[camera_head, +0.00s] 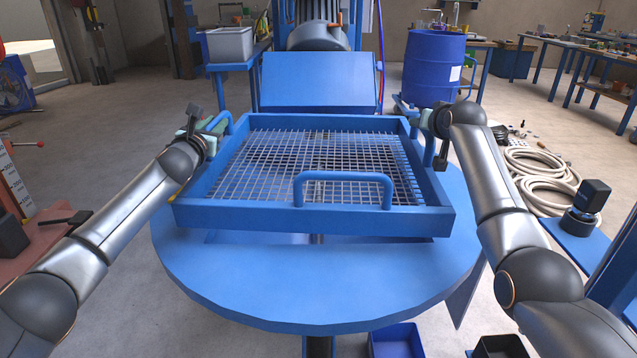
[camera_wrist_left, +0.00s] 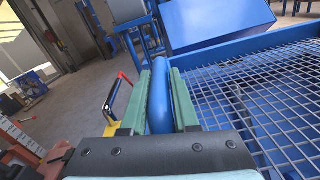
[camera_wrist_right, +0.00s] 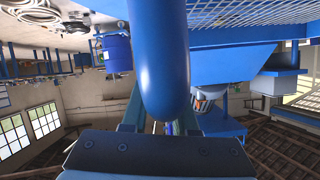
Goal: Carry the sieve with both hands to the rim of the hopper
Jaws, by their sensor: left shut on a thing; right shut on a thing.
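The sieve (camera_head: 437,221) is a blue square frame with a wire mesh. It has a blue handle on each side and one at the front. In the head view it is over the round blue table-like top (camera_head: 320,295), with a dark gap under its front edge. My left gripper (camera_head: 215,122) is shut on the left handle, which shows between green fingers (camera_wrist_left: 160,95) in the left wrist view. My right gripper (camera_head: 428,118) is at the right handle; the right wrist view shows the blue handle (camera_wrist_right: 160,65) between its fingers. The hopper's rim cannot be told apart under the sieve.
A blue sloped box (camera_head: 318,82) stands right behind the sieve. A blue drum (camera_head: 433,66) is at the back right, and a grey bin (camera_head: 230,44) at the back left. Coiled hoses (camera_head: 545,180) lie on the floor at right. A red bench (camera_head: 50,235) is at left.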

